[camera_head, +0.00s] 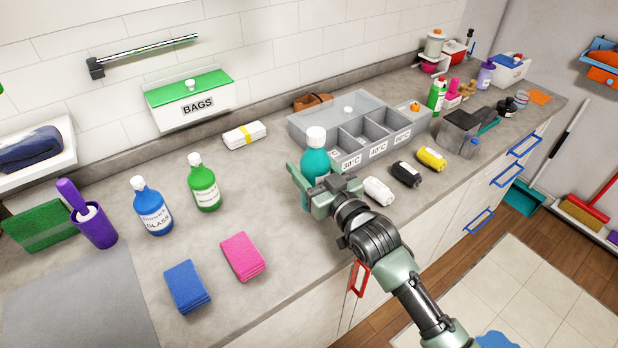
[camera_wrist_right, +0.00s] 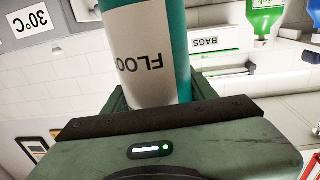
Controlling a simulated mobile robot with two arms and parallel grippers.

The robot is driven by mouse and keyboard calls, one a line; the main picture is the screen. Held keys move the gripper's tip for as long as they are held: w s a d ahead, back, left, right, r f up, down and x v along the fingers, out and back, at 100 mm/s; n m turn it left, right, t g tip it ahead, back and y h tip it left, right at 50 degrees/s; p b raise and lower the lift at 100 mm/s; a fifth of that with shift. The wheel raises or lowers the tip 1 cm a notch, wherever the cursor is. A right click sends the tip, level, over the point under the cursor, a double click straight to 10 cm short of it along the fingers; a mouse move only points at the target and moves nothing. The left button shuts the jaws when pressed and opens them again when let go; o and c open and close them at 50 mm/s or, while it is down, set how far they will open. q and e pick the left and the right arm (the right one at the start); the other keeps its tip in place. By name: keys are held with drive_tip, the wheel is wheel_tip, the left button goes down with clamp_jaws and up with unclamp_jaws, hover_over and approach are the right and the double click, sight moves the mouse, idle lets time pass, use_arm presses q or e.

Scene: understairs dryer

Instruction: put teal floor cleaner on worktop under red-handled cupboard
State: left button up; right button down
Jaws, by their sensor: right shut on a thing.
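The teal floor cleaner (camera_head: 315,162) is a bottle with a white cap, upright over the worktop (camera_head: 290,245). My right gripper (camera_head: 313,190) is shut on its lower part. In the right wrist view the bottle (camera_wrist_right: 177,50) shows a white label reading "FLOO". Whether its base touches the worktop is hidden by the gripper. The red handle (camera_head: 359,279) of a cupboard is on the front below the worktop edge, just under and right of my right gripper. My left gripper is not in view.
A grey sorter (camera_head: 345,143) labelled 30°C and 40°C stands right behind the bottle. White, black and yellow rolls lie to the right. Blue (camera_head: 152,208) and green (camera_head: 204,184) bottles and pink (camera_head: 242,257) and blue cloths stand left. Worktop between them and my gripper is clear.

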sight(309, 179)
drive_tip(key=shift+f, duration=2.05)
drive_tip(key=shift+f, duration=0.1)
drive_tip(key=shift+c, duration=2.4)
unclamp_jaws()
drive_tip(key=shift+f, duration=0.2)
drive_tip(key=shift+r, duration=0.2)
drive_tip(key=shift+s+d+f, duration=0.15)
drive_tip(key=shift+s, duration=0.1)
drive_tip(key=b+v, duration=0.1)
drive_tip(key=v, duration=1)
drive_tip(key=shift+s+b, duration=0.25)
drive_tip(key=shift+b, duration=0.1)
